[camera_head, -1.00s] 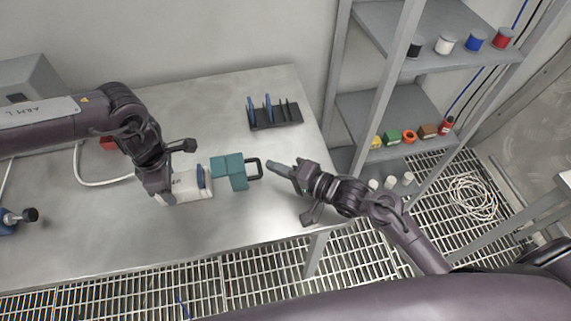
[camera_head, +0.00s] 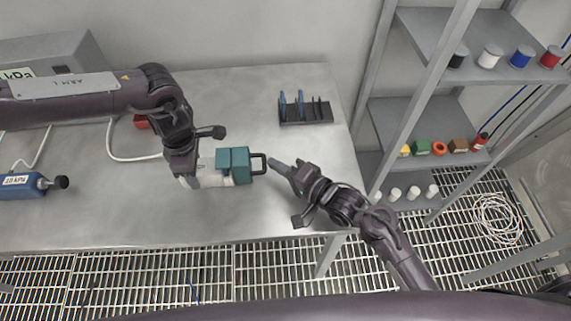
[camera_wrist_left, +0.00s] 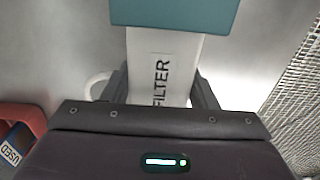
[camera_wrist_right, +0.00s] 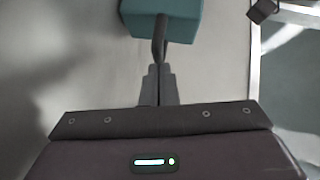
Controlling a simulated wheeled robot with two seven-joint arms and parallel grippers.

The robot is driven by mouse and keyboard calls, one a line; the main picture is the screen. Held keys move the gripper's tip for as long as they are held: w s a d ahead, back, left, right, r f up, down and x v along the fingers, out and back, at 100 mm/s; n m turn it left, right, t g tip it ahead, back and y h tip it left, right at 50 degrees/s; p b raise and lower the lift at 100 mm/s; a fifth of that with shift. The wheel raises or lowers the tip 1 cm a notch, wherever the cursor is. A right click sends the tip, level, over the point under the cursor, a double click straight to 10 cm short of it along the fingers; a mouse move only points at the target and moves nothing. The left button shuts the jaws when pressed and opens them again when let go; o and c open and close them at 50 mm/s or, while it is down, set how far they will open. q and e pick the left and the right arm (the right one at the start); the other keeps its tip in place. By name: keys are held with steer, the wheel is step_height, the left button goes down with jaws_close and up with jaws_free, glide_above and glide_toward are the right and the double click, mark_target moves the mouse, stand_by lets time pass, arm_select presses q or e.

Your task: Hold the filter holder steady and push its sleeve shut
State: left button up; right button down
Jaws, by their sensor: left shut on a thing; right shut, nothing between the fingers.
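The filter holder's white body (camera_head: 210,174) lies on the steel table, with its FILTER label facing up in the left wrist view (camera_wrist_left: 162,75). My left gripper (camera_head: 187,178) is shut around this body, one finger on each side. The teal sleeve (camera_head: 240,167) sits over the body's right part and carries a dark loop handle (camera_head: 260,163). My right gripper (camera_head: 272,164) is shut and empty, its tips at the handle's right side. In the right wrist view the closed tips (camera_wrist_right: 158,70) meet the handle (camera_wrist_right: 159,40); firm contact is hard to tell.
A dark rack (camera_head: 305,112) with blue plates stands behind on the table. A shelf unit (camera_head: 420,125) stands right. The table's front middle is clear.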

arm_select(q)
steer(key=shift+d, duration=0.35)
arm_select(e)
steer(key=shift+s+a, duration=0.15)
steer(key=shift+a, duration=0.1)
steer(key=d, duration=0.2)
steer(key=d+r, duration=0.1)
steer(key=d, duration=0.1)
steer(key=shift+d, duration=0.25)
arm_select(q)
steer(key=shift+a, duration=0.15)
arm_select(e)
steer(key=v, duration=0.9)
steer(key=shift+s+d, duration=0.1)
steer(key=shift+d, duration=0.3)
arm_select(q)
steer(key=o, duration=1.2)
steer(key=shift+c, duration=0.2)
